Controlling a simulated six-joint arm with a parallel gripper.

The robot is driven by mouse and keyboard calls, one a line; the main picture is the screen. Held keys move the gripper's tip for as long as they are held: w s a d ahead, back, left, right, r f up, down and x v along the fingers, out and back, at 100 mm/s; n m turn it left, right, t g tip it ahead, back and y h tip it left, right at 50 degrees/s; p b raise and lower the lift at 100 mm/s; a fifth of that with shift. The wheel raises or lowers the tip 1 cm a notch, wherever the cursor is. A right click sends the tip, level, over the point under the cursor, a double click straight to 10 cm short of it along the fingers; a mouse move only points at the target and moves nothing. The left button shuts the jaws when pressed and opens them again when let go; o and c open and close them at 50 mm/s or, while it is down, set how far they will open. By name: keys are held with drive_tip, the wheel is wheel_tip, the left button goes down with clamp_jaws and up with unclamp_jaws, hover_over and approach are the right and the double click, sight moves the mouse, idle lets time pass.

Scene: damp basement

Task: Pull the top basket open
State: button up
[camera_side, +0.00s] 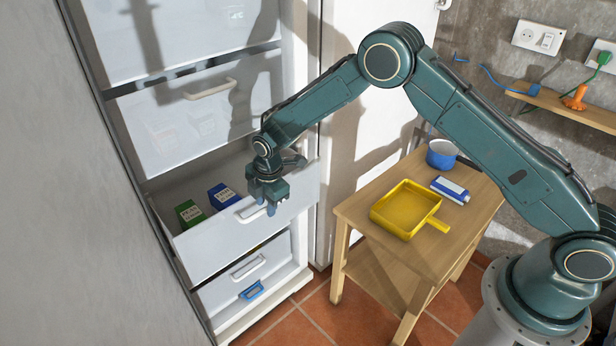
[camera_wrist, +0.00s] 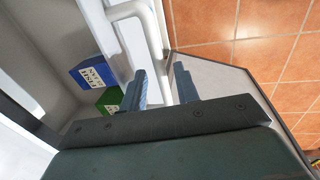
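A white freezer has several stacked baskets. The upper front (camera_side: 180,30) and the one with a bar handle below it (camera_side: 165,125) are closed. The basket beneath (camera_side: 215,250) is pulled out, with a green box (camera_side: 189,213) and a blue box (camera_side: 222,196) inside; it also shows in the wrist view (camera_wrist: 40,45). My gripper (camera_side: 265,206) is at this open basket's white handle (camera_wrist: 155,35). In the wrist view the fingers (camera_wrist: 162,75) stand apart with the handle's near end between or just beyond them; contact cannot be told.
A lower drawer (camera_side: 245,285) with a handle and blue clip (camera_side: 251,291) sits below. A wooden table (camera_side: 350,215) to the right holds a yellow pan (camera_side: 405,208), a blue-white box (camera_side: 450,190) and a blue pot (camera_side: 441,155). The white door (camera_side: 370,100) stands behind.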

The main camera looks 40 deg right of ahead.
clamp_jaws()
drive_tip(key=s, duration=1.3)
drive_tip(key=shift+s, duration=0.3)
drive_tip(key=shift+a, duration=0.1)
drive_tip(key=shift+o, duration=0.8)
unclamp_jaws()
drive_tip(key=shift+r, duration=0.15)
